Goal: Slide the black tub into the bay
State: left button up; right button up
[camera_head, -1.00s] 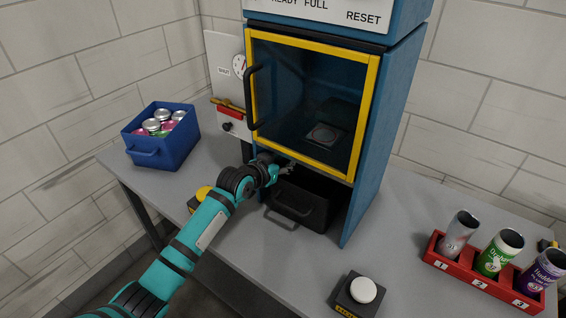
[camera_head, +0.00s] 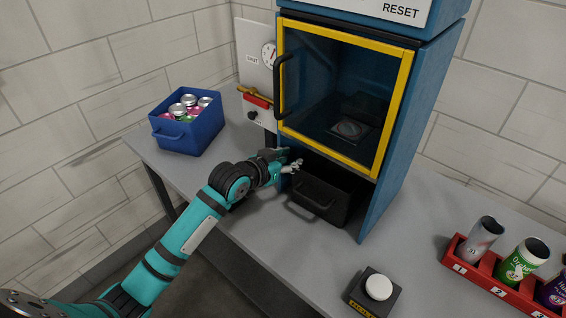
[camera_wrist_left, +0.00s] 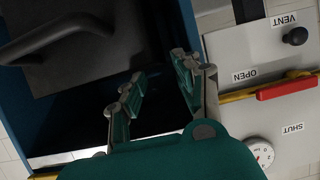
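The black tub (camera_head: 328,197) sits in the open bay under the yellow-framed door of the blue machine (camera_head: 385,175). Its front and handle face the front of the table. How deep it is in the bay is hard to tell. My left gripper (camera_head: 293,166) is at the bay's left edge, beside and behind the tub's front left corner. In the left wrist view the gripper (camera_wrist_left: 158,92) has its fingers apart with nothing between them. The tub (camera_wrist_left: 75,62) and its handle are left of the fingers there, apart from them. My right gripper is not in view.
A blue bin of cans (camera_head: 185,143) stands at the left. A panel with a gauge and red lever (camera_head: 257,98) is left of the machine. A white button on a black box (camera_head: 378,288) and a red can rack (camera_head: 490,280) are at the front right.

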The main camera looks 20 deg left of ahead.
pick_arm(q)
jog(key=v, duration=0.3)
jog(key=shift+s+d, duration=0.1)
jog(key=shift+s, duration=0.15)
